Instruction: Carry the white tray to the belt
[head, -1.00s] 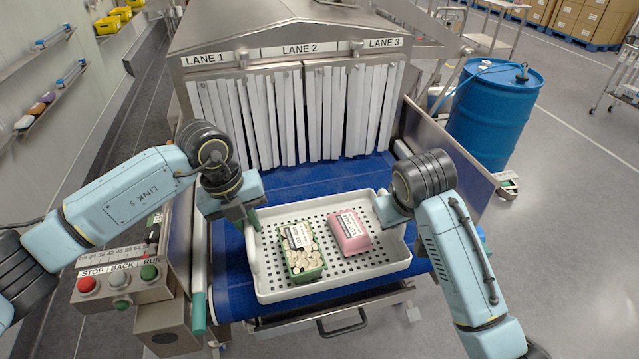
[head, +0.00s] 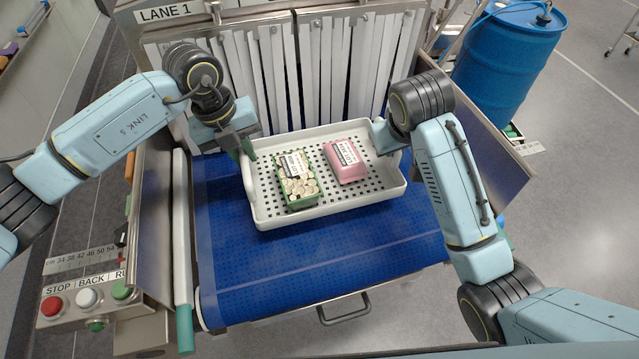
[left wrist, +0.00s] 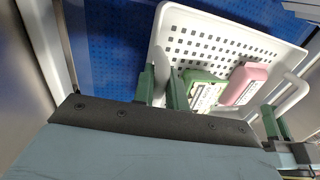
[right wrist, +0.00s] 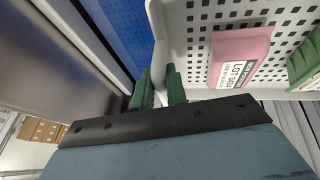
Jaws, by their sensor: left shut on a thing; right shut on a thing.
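The white tray (head: 330,207) is over the blue belt (head: 290,265), close in front of the strip curtain; I cannot tell whether it touches the belt. It holds a green punnet (head: 297,184) with pale round contents and a pink box (head: 345,162), both labelled. My left gripper (head: 244,152) is shut on the tray's left end; in the left wrist view its green fingers (left wrist: 160,88) straddle the rim. My right gripper (head: 384,142) is at the tray's right end, its fingers mostly hidden in the head view. In the right wrist view its fingers (right wrist: 158,88) are closed on the tray wall.
The white strip curtain (head: 290,75) hangs behind the tray, under a LANE 1 sign. A control box (head: 85,300) with red, white and green buttons is at lower left. A blue drum (head: 508,55) stands at upper right. The front of the belt is bare.

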